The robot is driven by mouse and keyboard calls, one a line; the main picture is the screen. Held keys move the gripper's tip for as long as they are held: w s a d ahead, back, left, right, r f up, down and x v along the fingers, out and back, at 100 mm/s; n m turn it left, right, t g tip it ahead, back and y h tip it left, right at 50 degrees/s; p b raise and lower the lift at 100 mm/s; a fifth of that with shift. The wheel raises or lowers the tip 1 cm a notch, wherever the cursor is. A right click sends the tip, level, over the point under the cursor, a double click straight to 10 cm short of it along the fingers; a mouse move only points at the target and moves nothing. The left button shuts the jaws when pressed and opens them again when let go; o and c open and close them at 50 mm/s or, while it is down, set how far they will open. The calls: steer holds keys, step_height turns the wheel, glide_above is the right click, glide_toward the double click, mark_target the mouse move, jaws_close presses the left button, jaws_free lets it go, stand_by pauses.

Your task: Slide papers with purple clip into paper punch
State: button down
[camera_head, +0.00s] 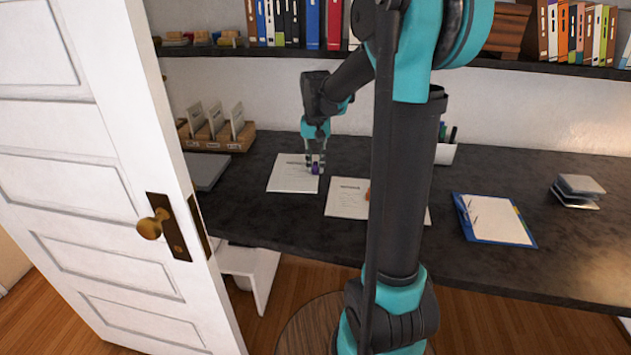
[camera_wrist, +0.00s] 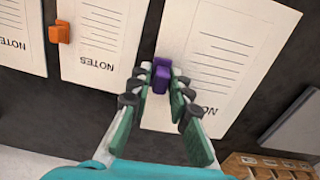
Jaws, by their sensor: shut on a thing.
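The papers with the purple clip (camera_wrist: 225,55) lie flat on the dark desk; in the head view this white stack (camera_head: 287,182) is the leftmost one. The purple clip (camera_wrist: 162,76) sits on the stack's edge, on its right side in the head view. My gripper (camera_wrist: 161,76) is shut on the purple clip, its fingers on both sides of it; it also shows in the head view (camera_head: 315,168). A small grey metal device (camera_head: 578,187), which looks like the paper punch, stands at the desk's right.
Papers with an orange clip (camera_wrist: 102,38) lie beside the held stack; my arm partly hides them in the head view. A blue binder (camera_head: 496,220) lies between my arm and the punch. A wooden card holder (camera_head: 215,137) and grey flat item (camera_head: 207,171) sit left. A door (camera_head: 95,190) stands left.

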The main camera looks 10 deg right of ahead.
step_height(320, 180, up, 10)
steer(key=shift+r, duration=0.25)
stand_by(0.3)
